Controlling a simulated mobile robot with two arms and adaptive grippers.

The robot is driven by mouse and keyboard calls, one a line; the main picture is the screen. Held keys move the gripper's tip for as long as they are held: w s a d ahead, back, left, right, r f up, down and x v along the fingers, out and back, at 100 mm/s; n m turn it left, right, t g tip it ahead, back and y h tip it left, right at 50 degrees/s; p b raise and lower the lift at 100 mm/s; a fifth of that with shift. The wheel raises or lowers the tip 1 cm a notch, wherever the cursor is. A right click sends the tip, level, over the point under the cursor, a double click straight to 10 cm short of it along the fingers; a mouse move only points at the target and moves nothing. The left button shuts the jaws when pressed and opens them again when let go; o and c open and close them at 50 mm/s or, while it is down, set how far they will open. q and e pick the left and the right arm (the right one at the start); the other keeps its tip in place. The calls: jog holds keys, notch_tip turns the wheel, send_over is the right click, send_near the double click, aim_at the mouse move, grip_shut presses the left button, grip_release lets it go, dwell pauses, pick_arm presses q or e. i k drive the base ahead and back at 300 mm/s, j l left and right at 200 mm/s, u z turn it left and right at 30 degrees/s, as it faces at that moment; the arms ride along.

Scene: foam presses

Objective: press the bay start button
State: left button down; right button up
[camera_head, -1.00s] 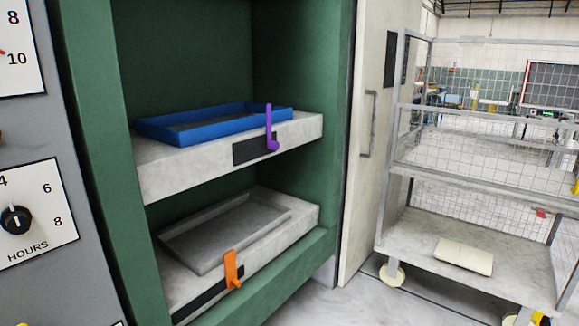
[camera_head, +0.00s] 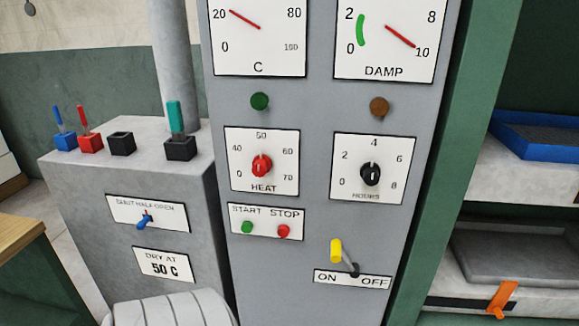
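The green start button (camera_head: 247,228) sits under the word START on a white plate (camera_head: 265,208) low on the grey control panel (camera_head: 310,240). A red stop button (camera_head: 283,231) is just right of it under STOP. Neither of my grippers is in view, and nothing covers the buttons. A green lamp (camera_head: 260,101) is above the red HEAT knob (camera_head: 262,166), which points up near 50. A brown, dull lamp (camera_head: 379,107) is above the black HOURS knob (camera_head: 371,174), which points up near 4.
A yellow-handled lever (camera_head: 336,251) leans toward ON. A pale ribbed shape (camera_head: 170,310) is at the bottom. Shelves with a blue tray (camera_head: 540,140) and an orange latch (camera_head: 502,299) are right.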

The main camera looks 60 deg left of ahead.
aim_at(247, 227)
jog(key=u, duration=2)
